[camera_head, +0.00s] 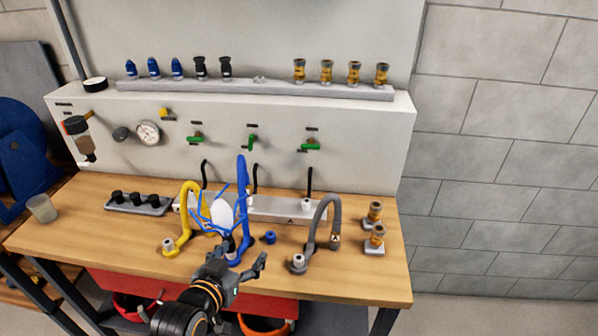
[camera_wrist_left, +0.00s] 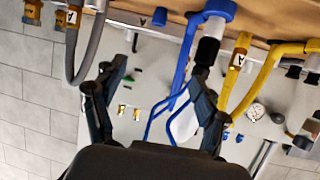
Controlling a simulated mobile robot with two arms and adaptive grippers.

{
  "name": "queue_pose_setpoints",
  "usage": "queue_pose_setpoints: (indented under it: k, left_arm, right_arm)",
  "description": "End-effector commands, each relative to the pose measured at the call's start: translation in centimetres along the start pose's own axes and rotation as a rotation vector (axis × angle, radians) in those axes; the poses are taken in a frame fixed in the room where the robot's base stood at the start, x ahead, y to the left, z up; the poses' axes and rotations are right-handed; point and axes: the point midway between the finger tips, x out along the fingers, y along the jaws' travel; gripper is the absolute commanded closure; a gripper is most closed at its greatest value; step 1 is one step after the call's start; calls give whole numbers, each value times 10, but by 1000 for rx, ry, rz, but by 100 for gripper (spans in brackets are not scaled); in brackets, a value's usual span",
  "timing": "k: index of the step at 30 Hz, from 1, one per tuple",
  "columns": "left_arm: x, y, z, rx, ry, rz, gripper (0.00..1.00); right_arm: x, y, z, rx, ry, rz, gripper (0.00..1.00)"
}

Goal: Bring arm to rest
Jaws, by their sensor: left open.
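My left gripper (camera_head: 247,257) is open over the front part of the wooden bench, just in front of the blue hose (camera_head: 242,190). In the left wrist view, which looks upside down, its two fingers (camera_wrist_left: 157,78) are spread with nothing between their tips. The black end of the blue hose (camera_wrist_left: 207,50) shows close behind one finger; I cannot tell whether they touch. A white oval piece with thin blue wire-like parts (camera_head: 222,212) overlaps the blue hose. My right gripper is not in view.
The yellow hose (camera_head: 187,205) stands left and the grey hose (camera_head: 318,220) right. A small blue fitting (camera_head: 270,237) lies between the blue and grey hoses. Two brass fittings (camera_head: 375,225) stand at the right. The wooden bench (camera_head: 365,285) is clear at front right.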

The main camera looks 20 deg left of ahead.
Motion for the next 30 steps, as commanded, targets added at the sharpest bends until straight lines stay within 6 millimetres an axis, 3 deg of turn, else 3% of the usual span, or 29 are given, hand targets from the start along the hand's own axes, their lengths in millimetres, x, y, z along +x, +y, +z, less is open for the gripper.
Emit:
queue_pose_setpoints:
  k: [4, 8, 15, 23, 30]
  left_arm:
    - [-1, 4, 6, 5, -25, 9, 26]
    - [-12, 22, 39, 33, -173, 55, 26]
    - [-61, 54, 119, 111, -544, 133, 26]
    - [-125, 66, 175, 189, -858, 163, 26]
    - [-91, 70, 230, 192, -897, 164, 26]
  right_arm:
    - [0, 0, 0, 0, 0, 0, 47]
    - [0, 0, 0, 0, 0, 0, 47]
    - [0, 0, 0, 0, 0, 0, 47]
    - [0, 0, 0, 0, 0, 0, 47]
    - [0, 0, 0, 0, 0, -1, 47]
